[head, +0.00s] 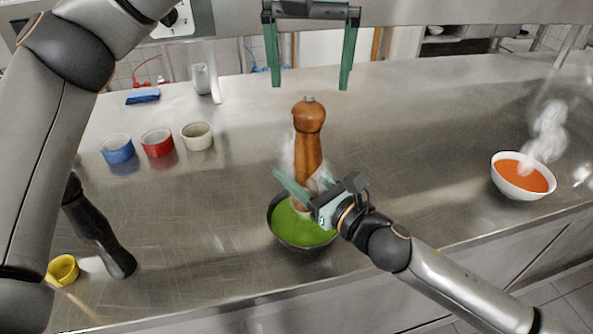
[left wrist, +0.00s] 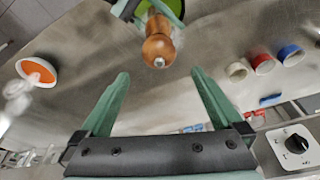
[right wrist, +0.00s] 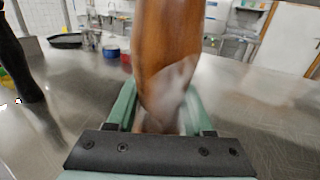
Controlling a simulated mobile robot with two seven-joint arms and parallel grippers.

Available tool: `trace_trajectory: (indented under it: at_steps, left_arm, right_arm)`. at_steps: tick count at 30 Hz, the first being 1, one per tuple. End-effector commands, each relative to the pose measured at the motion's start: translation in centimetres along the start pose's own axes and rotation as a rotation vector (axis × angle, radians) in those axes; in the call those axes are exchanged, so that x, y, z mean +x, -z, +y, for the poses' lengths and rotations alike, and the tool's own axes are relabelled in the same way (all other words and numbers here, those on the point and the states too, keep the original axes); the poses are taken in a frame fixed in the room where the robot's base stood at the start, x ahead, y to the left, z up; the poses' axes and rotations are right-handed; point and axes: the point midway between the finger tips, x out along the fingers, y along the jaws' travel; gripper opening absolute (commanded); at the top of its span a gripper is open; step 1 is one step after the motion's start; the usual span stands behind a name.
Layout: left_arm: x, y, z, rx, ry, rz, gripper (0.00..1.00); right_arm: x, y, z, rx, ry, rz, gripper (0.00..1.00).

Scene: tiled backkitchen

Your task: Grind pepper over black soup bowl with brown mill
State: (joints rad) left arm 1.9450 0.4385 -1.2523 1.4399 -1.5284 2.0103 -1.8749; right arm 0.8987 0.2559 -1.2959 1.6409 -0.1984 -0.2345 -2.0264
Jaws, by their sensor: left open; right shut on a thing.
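The brown mill (head: 307,150) stands upright over the black soup bowl (head: 272,222), which holds green soup. My right gripper (head: 302,196) is shut around the mill's lower part; the mill also fills the middle of the right wrist view (right wrist: 165,50). Whether the mill's foot touches the soup is hidden by the gripper. My left gripper (head: 310,87) is open and empty, above and beyond the mill's knob. In the left wrist view the knob (left wrist: 158,48) lies ahead of the open left fingers, not between them.
A white bowl of orange soup (head: 506,188) steams at the right. Blue (head: 117,150), red (head: 157,144) and cream (head: 197,137) ramekins stand at the left back. A black mill (head: 100,240) and a yellow ramekin (head: 63,270) are at the left front. The counter's right middle is clear.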

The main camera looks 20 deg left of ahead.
Motion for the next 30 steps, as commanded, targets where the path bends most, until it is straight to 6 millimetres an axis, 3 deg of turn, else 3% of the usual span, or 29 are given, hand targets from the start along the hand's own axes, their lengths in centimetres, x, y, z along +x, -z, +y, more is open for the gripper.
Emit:
trace_trajectory:
  at_steps: [8,21,30]
  left_arm:
    - [-0.06,0.0,0.02,-0.033,0.009,0.0,1.0]
    - [-0.09,0.03,0.03,-0.604,0.155,0.001,1.0]
    - [-0.01,0.0,-0.01,-0.678,0.172,-0.002,1.0]
  right_arm:
    - [0.02,-0.14,0.02,-0.001,-0.001,-0.002,0.0]
    - [0.02,-0.14,0.02,-0.001,-0.001,-0.002,0.0]
    - [0.02,-0.14,0.02,-0.001,-0.001,-0.002,0.0]
